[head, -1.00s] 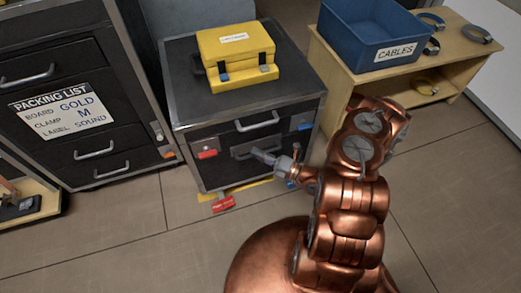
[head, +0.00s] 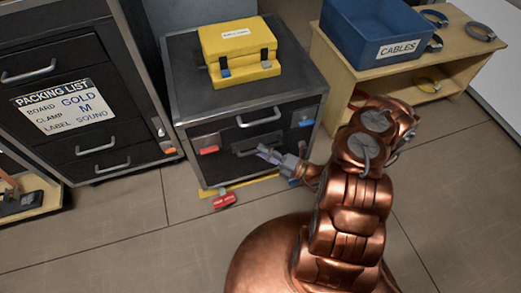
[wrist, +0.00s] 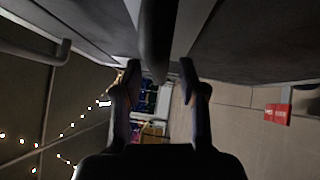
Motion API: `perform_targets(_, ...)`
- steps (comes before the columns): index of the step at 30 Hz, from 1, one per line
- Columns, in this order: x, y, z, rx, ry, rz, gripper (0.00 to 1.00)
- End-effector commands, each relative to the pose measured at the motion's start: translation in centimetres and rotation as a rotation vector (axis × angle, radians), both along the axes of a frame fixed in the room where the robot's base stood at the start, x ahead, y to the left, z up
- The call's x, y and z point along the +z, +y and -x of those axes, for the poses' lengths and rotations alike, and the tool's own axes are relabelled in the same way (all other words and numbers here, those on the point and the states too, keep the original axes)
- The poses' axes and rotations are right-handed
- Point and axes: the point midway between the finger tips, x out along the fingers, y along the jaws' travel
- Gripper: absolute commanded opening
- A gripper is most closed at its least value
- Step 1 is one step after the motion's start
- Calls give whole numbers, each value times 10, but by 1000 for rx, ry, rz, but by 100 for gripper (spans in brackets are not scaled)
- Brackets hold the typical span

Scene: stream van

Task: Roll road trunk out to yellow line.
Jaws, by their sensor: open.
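The road trunk (head: 185,95) is a dark case with metal edges, standing on the floor in the middle of the head view. Its front has an upper handle (head: 258,119), a lower handle (head: 245,151), and red and blue latches. My gripper (head: 268,154) is at the lower handle. In the wrist view my gripper (wrist: 158,75) is open, with a dark bar (wrist: 157,40) between its fingers; contact cannot be told. A red pedal (head: 224,200) sticks out at the trunk's foot. A yellow strip (head: 252,183) shows on the floor below the trunk's front.
A yellow case (head: 238,50) rests on the trunk. A dark drawer cabinet (head: 92,130) with a packing list stands left. A wooden shelf (head: 440,65) with a blue cables bin (head: 375,30) stands close on the right. The floor (head: 120,225) in front is clear.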

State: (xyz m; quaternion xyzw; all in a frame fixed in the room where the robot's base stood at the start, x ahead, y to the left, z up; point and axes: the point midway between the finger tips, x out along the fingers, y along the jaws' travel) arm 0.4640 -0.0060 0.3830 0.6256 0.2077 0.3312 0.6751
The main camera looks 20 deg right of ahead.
Motion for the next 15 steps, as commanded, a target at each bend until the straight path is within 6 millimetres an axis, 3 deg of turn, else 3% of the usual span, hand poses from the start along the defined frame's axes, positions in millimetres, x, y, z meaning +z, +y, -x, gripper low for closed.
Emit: perform_targets(15,-11,-58,56,-3,0,2,41)
